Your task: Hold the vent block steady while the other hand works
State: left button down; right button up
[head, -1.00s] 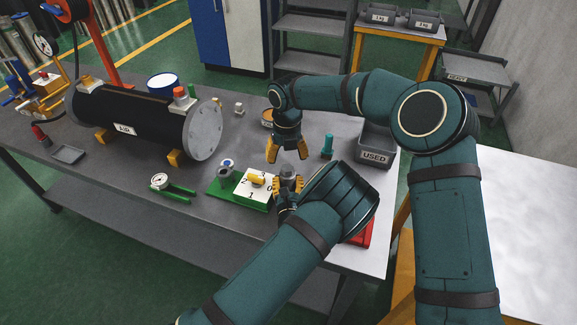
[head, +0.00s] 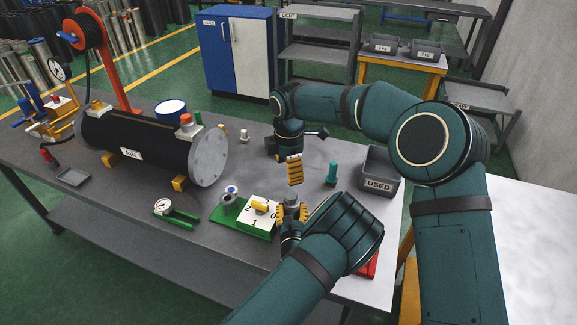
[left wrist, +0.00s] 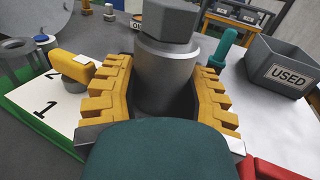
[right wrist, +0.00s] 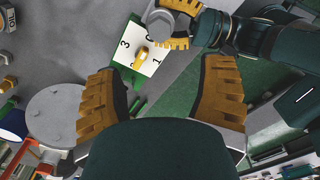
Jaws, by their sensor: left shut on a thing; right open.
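The vent block (head: 291,199), which I take to be the grey cylinder with a hexagonal top, stands upright on the bench. My left gripper (head: 292,214) is shut around it; in the left wrist view a yellow finger lies on each side of the block (left wrist: 166,75). The block also shows in the right wrist view (right wrist: 176,12). A green plate with a white numbered dial (head: 243,217) and a yellow pointer (head: 261,206) lies just left of it. My right gripper (head: 294,170) is above and behind the block. Its fingers (right wrist: 157,95) are apart with nothing between them.
A black AIR tank (head: 140,142) with a grey end flange is at left. A teal part (head: 332,173) and the USED bin (head: 378,180) are at right. A red object (head: 368,264) is near the front right edge.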

aim_at(289, 196)
jog(key=shift+m, duration=0.8)
notch_tip(289, 196, down, 12)
jog(key=shift+r, duration=0.25)
grip_shut()
